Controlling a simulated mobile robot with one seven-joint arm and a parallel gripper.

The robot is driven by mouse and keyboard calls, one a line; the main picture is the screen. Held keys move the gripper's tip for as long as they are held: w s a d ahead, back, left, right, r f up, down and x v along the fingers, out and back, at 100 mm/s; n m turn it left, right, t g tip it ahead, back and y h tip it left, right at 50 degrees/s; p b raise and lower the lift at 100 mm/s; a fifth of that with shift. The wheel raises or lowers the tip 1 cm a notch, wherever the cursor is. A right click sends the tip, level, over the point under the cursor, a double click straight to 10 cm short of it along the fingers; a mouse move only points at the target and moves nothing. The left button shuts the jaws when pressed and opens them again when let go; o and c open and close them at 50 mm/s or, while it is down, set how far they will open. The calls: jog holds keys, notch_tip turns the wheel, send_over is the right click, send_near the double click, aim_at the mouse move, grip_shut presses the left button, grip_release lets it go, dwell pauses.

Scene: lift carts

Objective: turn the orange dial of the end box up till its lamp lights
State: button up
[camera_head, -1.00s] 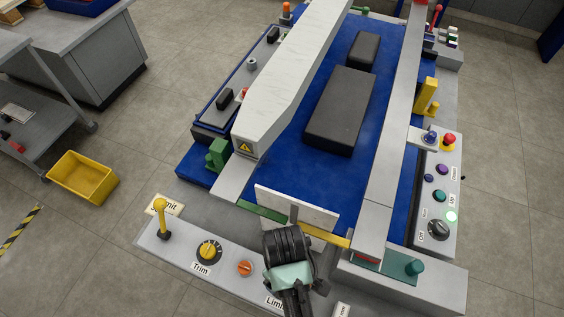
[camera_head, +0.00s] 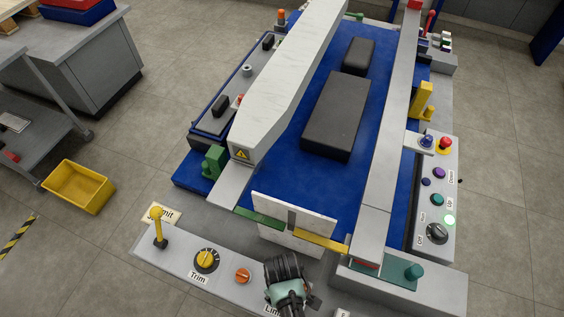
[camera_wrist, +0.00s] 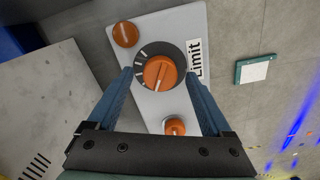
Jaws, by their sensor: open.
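The orange dial (camera_wrist: 160,73), with a pale pointer line and a dark marked scale, sits on the grey end box (camera_wrist: 196,22) beside the "Limit" label (camera_wrist: 195,58). My gripper (camera_wrist: 160,80) is open, with one blue finger on each side of the dial. I cannot tell whether the fingers touch it. A small orange cap (camera_wrist: 175,127) below the dial shows no clear glow; I cannot tell if it is the lamp. In the head view my gripper (camera_head: 284,272) hangs over the end box (camera_head: 165,258) and hides the dial.
A smaller orange knob (camera_wrist: 126,34) sits near the dial; it also shows in the head view (camera_head: 243,275). The yellow Trim dial (camera_head: 207,260) and a yellow lever (camera_head: 158,225) stand farther left. A white plate (camera_head: 282,225) stands behind my gripper.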

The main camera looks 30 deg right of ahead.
grip_shut()
jog(key=shift+m, duration=0.3)
jog(key=shift+m+p, duration=0.6)
jog(key=shift+m, duration=0.6)
jog(key=shift+m+p, duration=0.35)
jog(key=shift+m, duration=1.05)
grip_release()
